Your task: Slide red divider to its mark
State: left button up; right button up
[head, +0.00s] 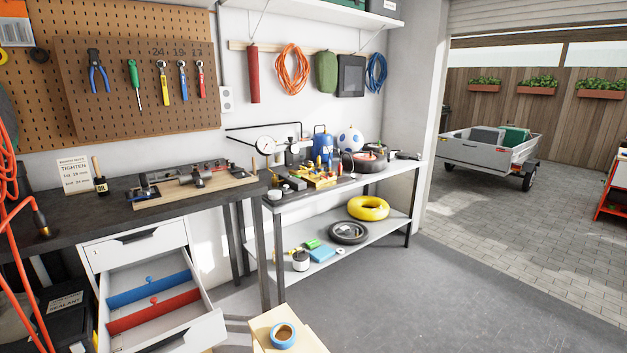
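The red divider (140,314) stands across the inside of an open white drawer (205,331) under the dark workbench. It has a small red knob on its top edge. A blue divider (135,291) with a blue knob stands behind it, roughly parallel and apart from it. Bare drawer floor shows between the two and in front of the red one. I cannot make out a mark for the red divider in the drawer. Neither of my grippers is in view.
A closed drawer (138,246) sits above the open one. A wooden stool (301,342) with a blue tape roll (283,335) stands right of the drawer front. An orange hose (22,262) hangs at left. Grey floor (420,300) is clear at right.

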aim_at(140, 316)
jog(key=u, duration=1.2)
